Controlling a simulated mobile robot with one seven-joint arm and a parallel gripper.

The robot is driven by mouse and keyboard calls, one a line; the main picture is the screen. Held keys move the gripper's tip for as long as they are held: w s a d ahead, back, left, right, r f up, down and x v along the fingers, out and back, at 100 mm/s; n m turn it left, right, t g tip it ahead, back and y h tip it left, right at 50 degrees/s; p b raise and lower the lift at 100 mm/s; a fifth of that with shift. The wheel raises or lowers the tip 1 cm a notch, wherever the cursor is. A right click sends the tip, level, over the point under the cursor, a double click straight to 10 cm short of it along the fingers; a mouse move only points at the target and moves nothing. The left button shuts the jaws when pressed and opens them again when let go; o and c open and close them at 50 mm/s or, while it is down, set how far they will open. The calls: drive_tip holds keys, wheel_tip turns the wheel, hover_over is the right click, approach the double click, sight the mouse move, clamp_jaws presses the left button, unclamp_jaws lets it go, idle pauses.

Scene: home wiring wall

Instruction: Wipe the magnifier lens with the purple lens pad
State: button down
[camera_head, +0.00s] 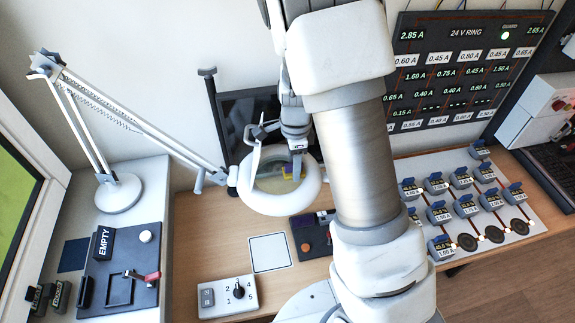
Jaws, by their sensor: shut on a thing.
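The magnifier (251,193) is a white ring head on a jointed lamp arm, with its lens (270,183) inside the ring, facing up. My gripper (294,171) points down over the right part of the lens. It is shut on a small piece, the purple lens pad (298,173), which is mostly hidden by the fingers. The pad is at or just above the glass; I cannot tell whether it touches. A small yellow patch shows beside the fingertips. My arm hides the area right of the ring.
The lamp's white base (118,193) stands on the left counter beside a dark panel marked EMPTY (103,243). A dark tray (311,238), a white square plate (269,252) and a dial box (228,296) lie in front of the ring. A dark screen (238,108) stands behind it. Breaker modules (438,212) fill the right.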

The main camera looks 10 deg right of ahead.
drive_tip(key=shift+s+d+f, duration=0.1)
drive_tip(key=shift+s+d, duration=0.05)
drive_tip(key=shift+d, duration=0.1)
drive_tip(key=r+p, duration=0.2)
drive_tip(key=r, duration=0.1)
drive_tip(key=shift+d+r+p, duration=0.2)
drive_tip(key=shift+r+p, duration=0.05)
drive_tip(key=shift+p, duration=0.1)
drive_tip(key=shift+a+r, duration=0.2)
drive_tip(key=shift+r, duration=1.1)
drive_tip(key=shift+r, duration=0.1)
drive_tip(key=shift+r, duration=1.4)
